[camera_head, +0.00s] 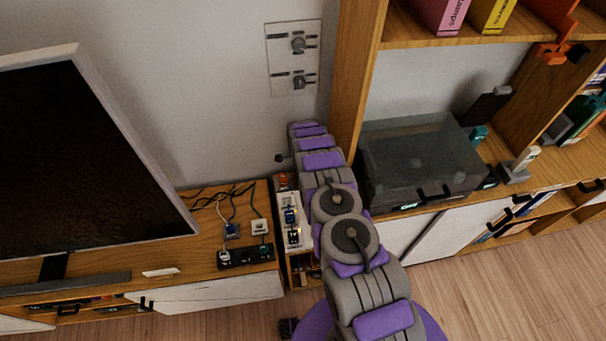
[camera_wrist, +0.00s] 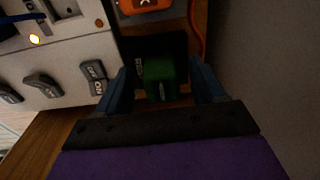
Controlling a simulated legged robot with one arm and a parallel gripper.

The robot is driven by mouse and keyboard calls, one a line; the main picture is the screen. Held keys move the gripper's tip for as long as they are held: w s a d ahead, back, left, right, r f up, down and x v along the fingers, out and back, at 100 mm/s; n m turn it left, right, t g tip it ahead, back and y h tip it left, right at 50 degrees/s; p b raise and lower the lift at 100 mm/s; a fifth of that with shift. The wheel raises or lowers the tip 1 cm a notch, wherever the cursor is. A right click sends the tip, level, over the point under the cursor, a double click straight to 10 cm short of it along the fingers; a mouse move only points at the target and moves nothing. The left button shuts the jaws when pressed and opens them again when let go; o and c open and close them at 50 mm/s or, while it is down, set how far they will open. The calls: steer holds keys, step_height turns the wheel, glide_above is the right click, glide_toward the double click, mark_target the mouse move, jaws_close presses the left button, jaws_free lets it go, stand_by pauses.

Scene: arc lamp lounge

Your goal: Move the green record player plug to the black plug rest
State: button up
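The green plug (camera_wrist: 162,78) shows in the wrist view, between the two blue fingers of my gripper (camera_wrist: 162,84). The fingers stand apart, with a dark gap between the plug and the left finger. The right finger is close to the plug. Behind the plug is a dark black square (camera_wrist: 182,43), which looks like the black plug rest. Whether the plug touches it is too dark to tell. In the head view my arm hides the gripper, the plug and this black square.
A white power strip (camera_wrist: 60,62) with grey switches and a lit yellow lamp lies left of my gripper. An orange box (camera_wrist: 145,5) and orange cord lie beyond. In the head view, a black strip (camera_head: 245,258) with several plugs, a television (camera_head: 85,160) and a turntable (camera_head: 420,160) flank my arm.

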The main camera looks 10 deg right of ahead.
steer(key=shift+s+a+r+p, duration=0.15)
steer(key=shift+r+p, duration=0.35)
steer(key=shift+r, duration=2.35)
steer(key=shift+w+a+r+p, duration=0.15)
steer(key=shift+r+p, duration=0.3)
steer(key=shift+r, duration=2.45)
steer(key=shift+s+a+r+p, duration=0.15)
steer(key=shift+r+p, duration=0.35)
steer(key=shift+r, duration=2.35)
steer(key=s+a+r+n+g+y, duration=0.1)
steer(key=s+r+n, duration=0.4)
steer(key=s+r, duration=0.7)
steer(key=s+a+r+n, duration=0.1)
steer(key=s+r+n, duration=0.55)
steer(key=r, duration=0.85)
steer(key=s+d+r+n, duration=0.1)
steer(key=s+r+n, duration=0.1)
steer(key=s, duration=0.9)
steer(key=s+d+r+n, duration=0.1)
steer(key=s+r+n, duration=0.1)
steer(key=s, duration=0.9)
steer(key=s+d+r+n+g, duration=0.1)
steer(key=s+r+n, duration=0.1)
steer(key=s, duration=0.9)
steer(key=shift+s+d+r, duration=0.3)
steer(key=shift+s, duration=0.1)
